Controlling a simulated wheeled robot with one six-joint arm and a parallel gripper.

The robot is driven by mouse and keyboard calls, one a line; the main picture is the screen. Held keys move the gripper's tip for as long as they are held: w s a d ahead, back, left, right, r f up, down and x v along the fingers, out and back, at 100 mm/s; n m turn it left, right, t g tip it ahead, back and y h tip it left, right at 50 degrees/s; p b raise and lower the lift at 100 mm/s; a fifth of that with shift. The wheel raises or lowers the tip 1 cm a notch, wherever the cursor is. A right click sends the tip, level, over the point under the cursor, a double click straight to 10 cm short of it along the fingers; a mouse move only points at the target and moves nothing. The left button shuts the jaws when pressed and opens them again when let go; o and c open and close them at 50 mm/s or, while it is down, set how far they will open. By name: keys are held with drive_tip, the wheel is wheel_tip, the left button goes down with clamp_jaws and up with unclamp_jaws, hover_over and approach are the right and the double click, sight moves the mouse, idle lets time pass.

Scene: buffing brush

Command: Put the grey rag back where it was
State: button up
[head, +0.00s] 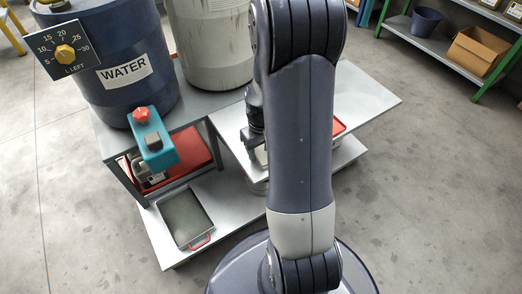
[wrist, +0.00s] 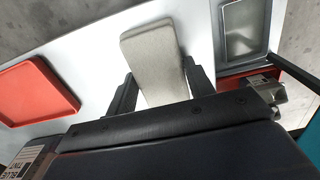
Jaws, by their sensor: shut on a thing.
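The grey rag (wrist: 153,52) shows in the wrist view as a pale, flat, folded slab between the two fingers of my gripper (wrist: 160,88). My gripper is shut on it, and its far end reaches out past the fingertips over a white surface. In the head view my gripper (head: 256,138) is partly hidden behind my arm, and only a pale bit of the rag (head: 262,156) shows below it. I cannot tell whether the rag touches the surface.
A red tray (wrist: 38,92) lies left of the rag, empty where visible. A grey tray with a red handle (head: 186,218) lies on the lower shelf. A blue WATER drum (head: 110,75) with a teal valve (head: 154,147) stands left. The white tabletop (head: 366,98) is clear at right.

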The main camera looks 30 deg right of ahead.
sight(261, 150)
drive_tip(key=o, duration=0.9)
drive_tip(key=shift+f, duration=0.1)
drive_tip(key=shift+o, duration=0.2)
wheel_tip(261, 150, up, 12)
drive_tip(key=p, duration=0.4)
drive_tip(key=shift+r, duration=0.2)
wheel_tip(261, 150, down, 12)
drive_tip(key=b, duration=0.4)
drive_tip(key=shift+f, duration=0.25)
drive_tip(key=shift+r+p, duration=0.75)
drive_tip(key=shift+r, duration=1.2)
